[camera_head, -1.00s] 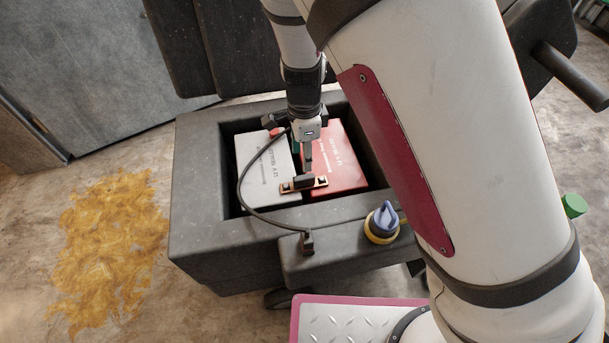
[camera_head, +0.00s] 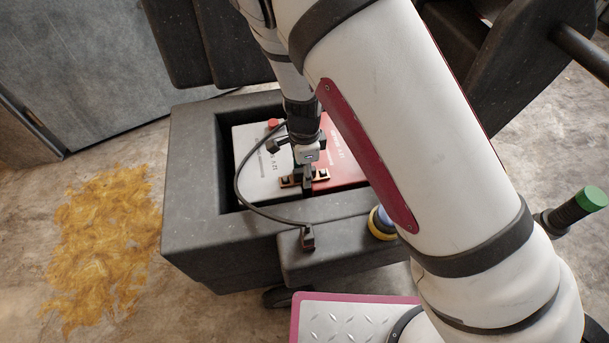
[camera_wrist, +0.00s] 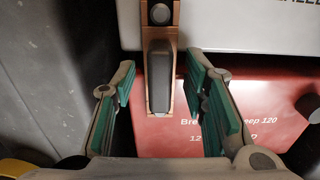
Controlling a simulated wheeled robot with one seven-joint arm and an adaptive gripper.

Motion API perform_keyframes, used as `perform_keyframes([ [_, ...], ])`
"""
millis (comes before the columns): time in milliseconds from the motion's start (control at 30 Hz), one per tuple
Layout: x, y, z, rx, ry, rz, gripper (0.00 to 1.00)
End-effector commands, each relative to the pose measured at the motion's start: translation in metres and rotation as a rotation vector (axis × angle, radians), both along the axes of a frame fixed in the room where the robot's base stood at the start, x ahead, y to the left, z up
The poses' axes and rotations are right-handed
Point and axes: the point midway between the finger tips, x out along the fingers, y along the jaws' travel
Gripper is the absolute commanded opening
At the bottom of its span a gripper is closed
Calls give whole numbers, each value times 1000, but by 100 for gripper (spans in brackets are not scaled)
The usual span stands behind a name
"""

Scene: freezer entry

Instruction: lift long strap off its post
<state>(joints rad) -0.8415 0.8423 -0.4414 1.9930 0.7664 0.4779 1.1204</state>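The copper-coloured strap (camera_head: 322,175) bridges the grey battery block and the red battery block in the open box. In the wrist view the strap (camera_wrist: 160,34) runs up the middle, with a dark raised grip on it and a round dark post head at its far end. My gripper (camera_wrist: 160,70) is open, with a green-padded finger on each side of the strap and a gap to the grip. In the head view my gripper (camera_head: 308,180) is over the strap and hides its middle. I cannot tell whether the strap's near end sits on a post.
The grey battery (camera_head: 255,170) and red battery (camera_head: 345,170) sit inside the dark box (camera_head: 190,190). A black cable (camera_head: 240,185) loops from the box to a connector (camera_head: 307,238) on the front ledge. A blue and yellow knob (camera_head: 382,222) is beside it. A yellow stain (camera_head: 100,245) marks the floor.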

Motion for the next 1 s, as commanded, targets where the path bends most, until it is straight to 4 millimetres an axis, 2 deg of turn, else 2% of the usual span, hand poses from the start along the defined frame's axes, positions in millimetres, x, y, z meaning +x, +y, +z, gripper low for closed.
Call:
perform_keyframes([
  [133, 0, 0, 1, 0, -1, 0, 40],
  [300, 0, 0, 1, 0, -1, 0, 1],
  [333, 0, 0, 1, 0, -1, 0, 0],
  [633, 0, 0, 2, 0, -1, 0, 0],
  [733, 0, 0, 7, 1, -2, 1, 0],
  [867, 0, 1, 27, 1, -4, 1, 0],
  [1000, 0, 1, 56, 2, -4, 1, 0],
])
